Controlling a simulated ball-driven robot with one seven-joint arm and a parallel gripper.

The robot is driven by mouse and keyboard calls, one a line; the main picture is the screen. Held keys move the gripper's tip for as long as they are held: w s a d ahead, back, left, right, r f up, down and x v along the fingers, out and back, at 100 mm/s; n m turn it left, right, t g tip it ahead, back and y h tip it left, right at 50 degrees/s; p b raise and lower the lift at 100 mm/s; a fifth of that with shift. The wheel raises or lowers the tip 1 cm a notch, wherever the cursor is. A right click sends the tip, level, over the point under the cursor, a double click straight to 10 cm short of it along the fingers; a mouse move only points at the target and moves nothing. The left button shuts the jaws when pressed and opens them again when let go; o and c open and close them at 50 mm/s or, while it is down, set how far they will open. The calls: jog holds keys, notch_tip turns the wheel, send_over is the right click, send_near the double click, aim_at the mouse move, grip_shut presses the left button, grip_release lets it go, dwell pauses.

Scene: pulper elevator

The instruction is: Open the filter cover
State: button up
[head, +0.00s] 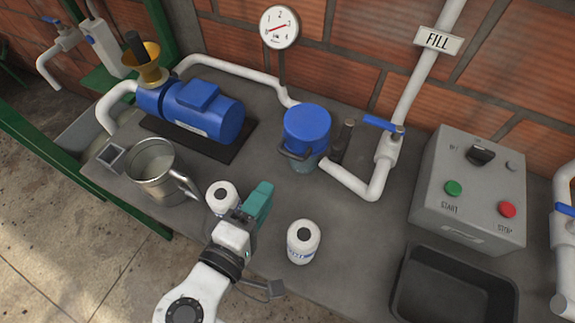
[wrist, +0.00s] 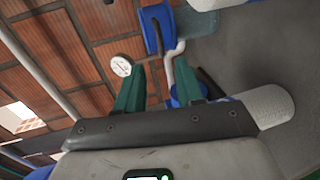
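The filter has a blue round cover (head: 307,121) with a dark handle or clamp at its front left, seated on a clear bluish body on the bench. The cover looks closed. My gripper (head: 262,192), with teal fingers, is in front of the filter and left of it, apart from the cover. In the wrist view the fingers of my gripper (wrist: 161,66) are spread with nothing between them.
Two white bottles (head: 303,242) (head: 219,193) stand near my gripper. A metal jug (head: 152,165) stands at left. The blue pump (head: 205,108) is behind, a white pipe (head: 372,185) right. A control box (head: 470,185) and dark tray (head: 400,285) occupy the right side.

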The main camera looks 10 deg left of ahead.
jog(key=p, duration=0.2)
send_near(303, 134)
jog(key=w+f, duration=0.1)
jog(key=f, duration=0.1)
jog(key=w+f, duration=0.1)
jog(key=w, duration=0.1)
jog(key=shift+d+f, duration=0.4)
jog(key=shift+c, duration=0.5)
grip_shut()
